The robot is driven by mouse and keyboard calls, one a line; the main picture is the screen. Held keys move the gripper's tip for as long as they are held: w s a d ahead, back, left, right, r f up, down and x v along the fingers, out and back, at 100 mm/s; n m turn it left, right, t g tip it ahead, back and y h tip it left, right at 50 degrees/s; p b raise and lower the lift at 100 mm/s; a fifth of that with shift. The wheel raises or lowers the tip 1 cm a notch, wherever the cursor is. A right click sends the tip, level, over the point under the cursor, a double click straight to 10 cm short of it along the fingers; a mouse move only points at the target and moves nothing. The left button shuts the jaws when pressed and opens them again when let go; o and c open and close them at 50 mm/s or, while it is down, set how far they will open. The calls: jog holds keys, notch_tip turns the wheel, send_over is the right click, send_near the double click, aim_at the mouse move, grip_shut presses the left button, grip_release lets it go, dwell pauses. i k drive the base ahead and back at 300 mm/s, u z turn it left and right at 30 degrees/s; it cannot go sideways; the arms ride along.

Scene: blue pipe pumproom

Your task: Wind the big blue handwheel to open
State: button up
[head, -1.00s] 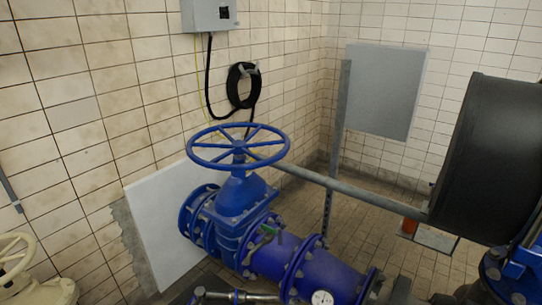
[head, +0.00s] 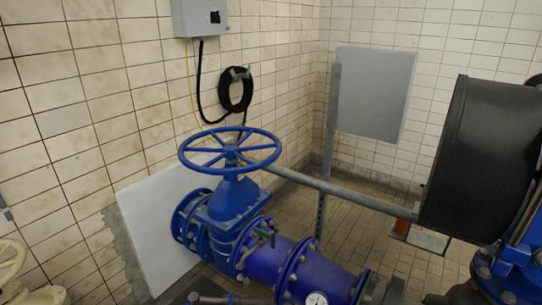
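The big blue handwheel (head: 229,149) lies roughly level on top of a blue valve body (head: 232,204) in the head view, left of the middle. It has a round rim with several spokes meeting at a hub. The valve is bolted into a blue pipe (head: 308,268) that runs toward the lower right. I do not see my gripper in this view, and nothing is touching the wheel.
A grey metal rail (head: 335,188) runs from behind the wheel to the right, joined to an upright post (head: 330,150). A large black cylinder (head: 478,160) stands at the right. A cream handwheel (head: 10,262) is at lower left. Tiled walls close in behind the valve.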

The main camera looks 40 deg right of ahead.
aim_at(230, 151)
jog(key=z, duration=0.05)
jog(key=i, duration=0.9)
jog(key=u, duration=0.05)
